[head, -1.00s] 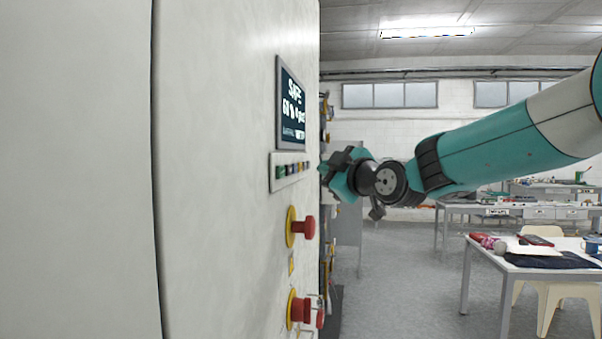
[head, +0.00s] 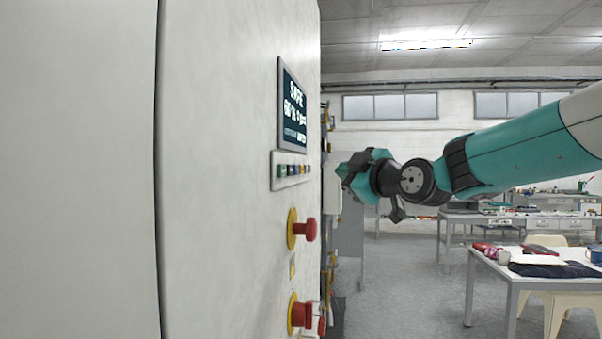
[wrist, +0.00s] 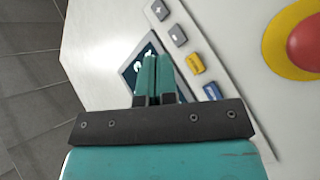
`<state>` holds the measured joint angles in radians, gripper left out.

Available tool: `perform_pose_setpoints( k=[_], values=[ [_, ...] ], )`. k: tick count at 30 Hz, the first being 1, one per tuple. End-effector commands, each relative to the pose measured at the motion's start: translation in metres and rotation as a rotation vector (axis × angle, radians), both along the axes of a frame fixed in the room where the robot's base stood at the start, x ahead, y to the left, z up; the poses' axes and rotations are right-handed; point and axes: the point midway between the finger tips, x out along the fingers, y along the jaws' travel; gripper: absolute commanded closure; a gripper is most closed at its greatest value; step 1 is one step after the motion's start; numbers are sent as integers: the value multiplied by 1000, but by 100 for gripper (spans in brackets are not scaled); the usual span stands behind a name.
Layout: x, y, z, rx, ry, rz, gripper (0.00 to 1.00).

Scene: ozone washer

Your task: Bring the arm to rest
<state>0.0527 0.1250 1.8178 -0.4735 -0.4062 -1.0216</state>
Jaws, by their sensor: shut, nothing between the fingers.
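My gripper (head: 345,171) is at the end of my teal arm, to the right of the tall white cabinet's front panel and apart from it in the head view. In the wrist view my gripper (wrist: 158,62) has its two teal fingers together, with nothing between them. Past the fingers the wrist view shows part of a dark screen (wrist: 138,72), grey, yellow and blue buttons (wrist: 195,63), and a red knob on a yellow ring (wrist: 308,42).
The cabinet (head: 225,200) fills the left side, with a screen (head: 292,105), a button strip (head: 290,170) and two red knobs (head: 305,230) standing out from it. A table with tools and cloth (head: 540,268) is at the right. Grey floor (head: 405,285) between them is clear.

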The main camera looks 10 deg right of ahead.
Motion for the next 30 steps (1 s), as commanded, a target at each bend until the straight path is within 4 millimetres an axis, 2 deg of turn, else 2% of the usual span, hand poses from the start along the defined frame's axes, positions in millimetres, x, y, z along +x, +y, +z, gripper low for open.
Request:
perform_pose_setpoints(
  k=[5, 7, 11, 14, 16, 21, 24, 27, 30],
  values=[
    [-1, 1, -1, 1, 7, 3, 100],
    [-6, 7, -8, 14, 47, 17, 100],
    [-39, 34, -48, 75, 273, 80, 100],
    [-88, 60, -98, 136, 561, 125, 100],
    [-131, 74, -133, 171, 776, 132, 100],
    [-242, 85, -204, 200, 1252, 62, 100],
    [-298, 80, -232, 189, 1465, -16, 100],
    [-339, 73, -250, 170, 1610, -91, 100],
    [-362, 67, -259, 155, 1689, -141, 100]
  ],
)
